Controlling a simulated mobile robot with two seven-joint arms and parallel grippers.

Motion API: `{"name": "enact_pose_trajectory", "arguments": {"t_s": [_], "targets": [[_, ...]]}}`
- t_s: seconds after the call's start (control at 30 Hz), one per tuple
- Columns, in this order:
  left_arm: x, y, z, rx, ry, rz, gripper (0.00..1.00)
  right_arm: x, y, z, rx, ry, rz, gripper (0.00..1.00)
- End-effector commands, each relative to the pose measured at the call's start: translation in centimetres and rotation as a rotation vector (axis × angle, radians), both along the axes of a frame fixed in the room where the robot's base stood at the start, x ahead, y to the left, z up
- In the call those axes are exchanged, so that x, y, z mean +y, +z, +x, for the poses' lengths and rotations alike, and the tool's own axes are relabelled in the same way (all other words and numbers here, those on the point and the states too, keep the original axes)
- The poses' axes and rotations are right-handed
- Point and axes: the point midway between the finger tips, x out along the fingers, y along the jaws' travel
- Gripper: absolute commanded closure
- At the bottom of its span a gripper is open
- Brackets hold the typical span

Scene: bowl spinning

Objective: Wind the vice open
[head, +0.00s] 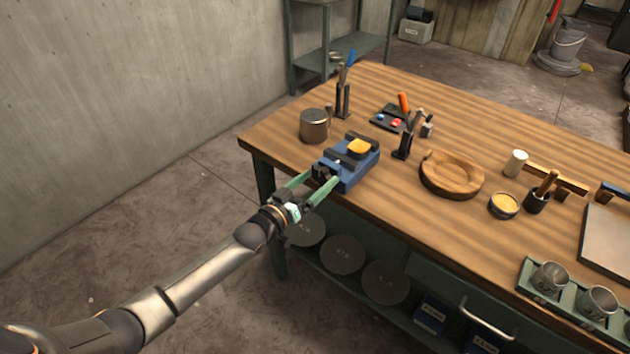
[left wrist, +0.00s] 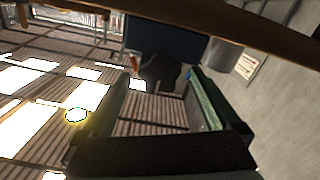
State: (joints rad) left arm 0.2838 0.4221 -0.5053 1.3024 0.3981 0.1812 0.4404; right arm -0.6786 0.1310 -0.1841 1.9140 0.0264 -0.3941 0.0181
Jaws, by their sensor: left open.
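The blue vice (head: 347,175) sits at the near left edge of the wooden table, with an orange-yellow piece (head: 359,147) at its dark jaws. It also shows in the left wrist view as a blue block (left wrist: 165,40). A dark handle (left wrist: 160,72) is at its front face. My left gripper (head: 321,178) has green fingers and is open at the vice's front. In the left wrist view its fingers (left wrist: 158,86) are spread to either side of the handle, with a gap; I cannot tell whether they touch it. My right gripper is not in view.
A metal cup (head: 314,125) stands left of the vice. Tool holders (head: 343,101) and (head: 403,145) stand behind and right of it. A wooden bowl (head: 452,174) lies farther right. Below the tabletop is a shelf with round discs (head: 342,254).

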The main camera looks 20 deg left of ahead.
Motion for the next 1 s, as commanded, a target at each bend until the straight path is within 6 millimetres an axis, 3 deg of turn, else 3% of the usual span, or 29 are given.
{"name": "enact_pose_trajectory", "arguments": {"t_s": [0.27,0.7,1.0], "targets": [[0.3,-0.1,-0.8,0.001,0.0,0.001,0.04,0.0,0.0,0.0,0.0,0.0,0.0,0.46],[2.9,-0.2,-8.1,0.004,0.0,0.001,0.04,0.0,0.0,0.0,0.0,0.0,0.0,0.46],[4.1,0.0,-11.3,0.001,0.0,0.001,0.04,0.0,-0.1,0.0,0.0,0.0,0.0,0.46]]}}
